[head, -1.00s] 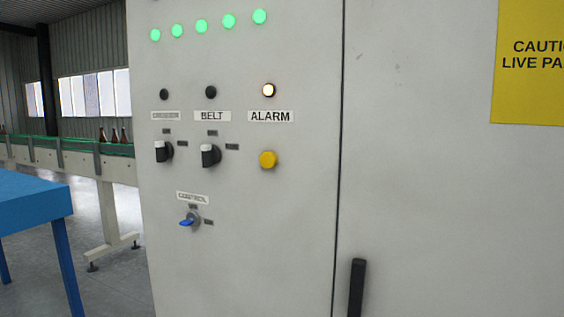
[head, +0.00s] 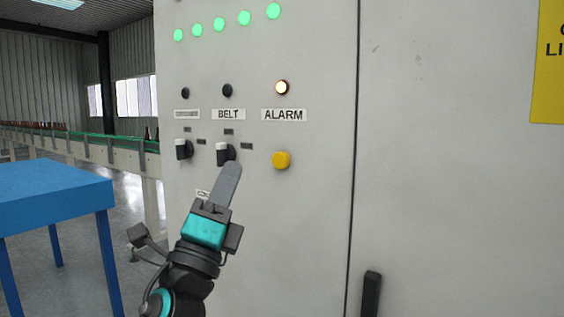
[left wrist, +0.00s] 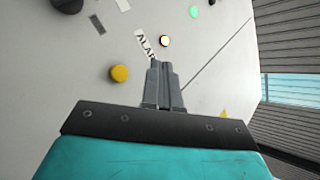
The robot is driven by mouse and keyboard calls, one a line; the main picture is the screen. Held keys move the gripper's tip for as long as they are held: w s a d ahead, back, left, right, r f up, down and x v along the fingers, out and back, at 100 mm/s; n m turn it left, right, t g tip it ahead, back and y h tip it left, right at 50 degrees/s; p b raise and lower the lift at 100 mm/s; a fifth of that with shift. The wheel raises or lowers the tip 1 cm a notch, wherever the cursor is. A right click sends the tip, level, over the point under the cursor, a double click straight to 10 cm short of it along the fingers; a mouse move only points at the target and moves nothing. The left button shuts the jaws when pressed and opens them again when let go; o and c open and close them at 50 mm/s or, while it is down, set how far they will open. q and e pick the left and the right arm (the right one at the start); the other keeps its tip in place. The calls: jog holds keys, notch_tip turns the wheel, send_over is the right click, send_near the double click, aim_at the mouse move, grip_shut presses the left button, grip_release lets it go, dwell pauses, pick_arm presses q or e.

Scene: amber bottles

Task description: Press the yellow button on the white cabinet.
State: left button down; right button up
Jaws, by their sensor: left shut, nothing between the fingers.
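The yellow button (head: 281,160) is on the front of the white cabinet (head: 300,240), below the ALARM label (head: 284,115) and a lit lamp (head: 282,87). My left gripper (head: 231,172) is shut and empty. In the head view its fingertips are to the left of the button and slightly lower, just under the BELT switch (head: 224,153), and its hand covers most of the lower control. In the left wrist view the button (left wrist: 120,73) is left of the shut fingers (left wrist: 162,68), apart from them. My right gripper is not in view.
A second switch (head: 183,149) is left of the BELT switch. A black door handle (head: 371,293) stands out at the lower right. A blue table (head: 55,198) is at the left, with a conveyor (head: 90,146) carrying bottles behind it.

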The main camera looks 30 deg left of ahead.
aim_at(281, 160)
pick_arm(q)
jog(key=shift+w+d+b, duration=0.2)
jog(key=shift+w+b, duration=0.3)
jog(key=shift+w, duration=1.75)
jog(key=shift+w+d+b, duration=0.15)
jog(key=shift+w+b, duration=0.3)
jog(key=shift+w, duration=1.75)
jog(key=shift+w, duration=0.1)
jog(key=shift+w, duration=0.3)
jog(key=shift+w+d+b, duration=0.1)
jog(key=shift+w+b, duration=0.25)
jog(key=shift+w, duration=0.1)
jog(key=shift+s+p, duration=0.3)
jog(key=shift+s, duration=0.55)
